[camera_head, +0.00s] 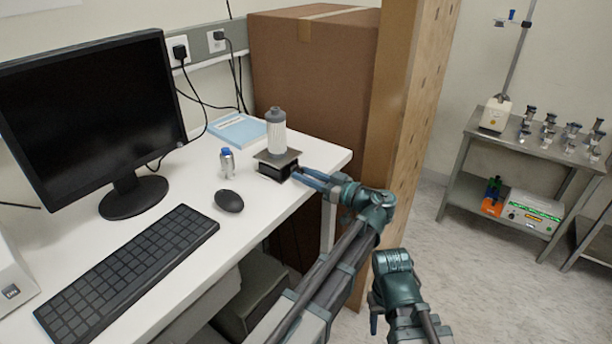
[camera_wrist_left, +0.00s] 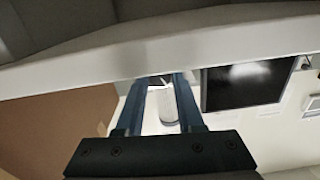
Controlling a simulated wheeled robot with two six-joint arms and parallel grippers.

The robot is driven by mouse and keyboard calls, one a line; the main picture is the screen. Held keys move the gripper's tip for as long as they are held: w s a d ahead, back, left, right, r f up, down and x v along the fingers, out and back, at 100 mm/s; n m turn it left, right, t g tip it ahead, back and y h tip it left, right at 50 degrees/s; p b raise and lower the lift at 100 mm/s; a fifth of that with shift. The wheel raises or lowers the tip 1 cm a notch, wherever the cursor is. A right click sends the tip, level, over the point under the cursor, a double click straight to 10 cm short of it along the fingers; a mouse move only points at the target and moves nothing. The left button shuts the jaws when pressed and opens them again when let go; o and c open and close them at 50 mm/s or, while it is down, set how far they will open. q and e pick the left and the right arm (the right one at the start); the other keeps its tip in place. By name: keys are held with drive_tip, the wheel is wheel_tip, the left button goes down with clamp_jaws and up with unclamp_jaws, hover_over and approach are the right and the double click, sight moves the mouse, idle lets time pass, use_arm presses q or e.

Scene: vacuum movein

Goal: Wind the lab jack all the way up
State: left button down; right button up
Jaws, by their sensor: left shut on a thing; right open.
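The lab jack (camera_head: 277,167) stands on the white desk near its right edge, a dark unit with a flat grey top plate. The plate sits only a little above the base. A grey bottle with a white label (camera_head: 275,134) stands upright on the plate. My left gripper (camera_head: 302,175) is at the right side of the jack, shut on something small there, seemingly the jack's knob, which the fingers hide. The left wrist view shows its two fingers (camera_wrist_left: 163,80) with the bottle (camera_wrist_left: 168,107) beyond. My right gripper (camera_head: 374,318) hangs low in front of the desk, open, partly hidden.
A small bottle with a blue cap (camera_head: 227,162), a mouse (camera_head: 229,201), a keyboard (camera_head: 130,272) and a monitor (camera_head: 95,120) are on the desk left of the jack. A blue book (camera_head: 238,130) lies behind. A large cardboard box (camera_head: 315,90) stands behind the desk.

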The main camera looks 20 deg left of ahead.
use_arm(q)
drive_tip(key=m, duration=0.3)
idle(0.4)
drive_tip(key=c, duration=0.5)
unclamp_jaws()
drive_tip(key=shift+d, duration=0.1)
